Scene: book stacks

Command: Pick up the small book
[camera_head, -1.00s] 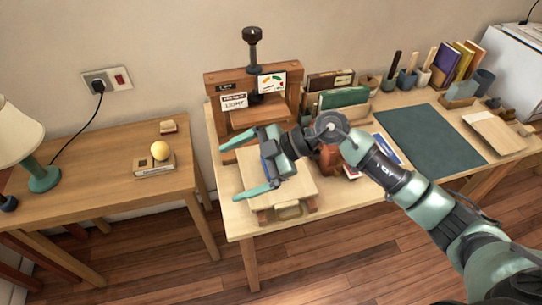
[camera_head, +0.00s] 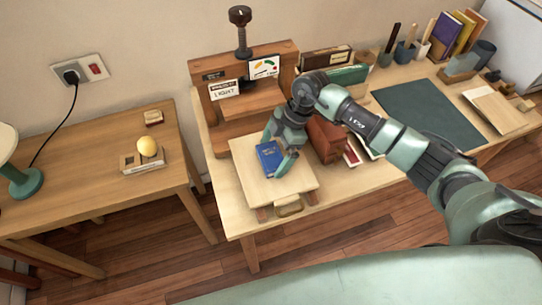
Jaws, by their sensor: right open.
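The small book is blue (camera_head: 268,158) and lies on a pale wooden board (camera_head: 250,184) at the front left of the workbench in the head view. My right gripper (camera_head: 276,157) is over the board, pointing down with its fingers open around the book. One finger is by the book's far side and the other by its near right edge. I cannot tell whether the fingers touch it. My left gripper is not in view.
A wooden press (camera_head: 245,98) with a tall screw stands just behind the board. Red-brown blocks (camera_head: 326,138) stand right of my gripper. A dark green mat (camera_head: 428,112) lies further right. A side table (camera_head: 95,178) with a lamp is at the left.

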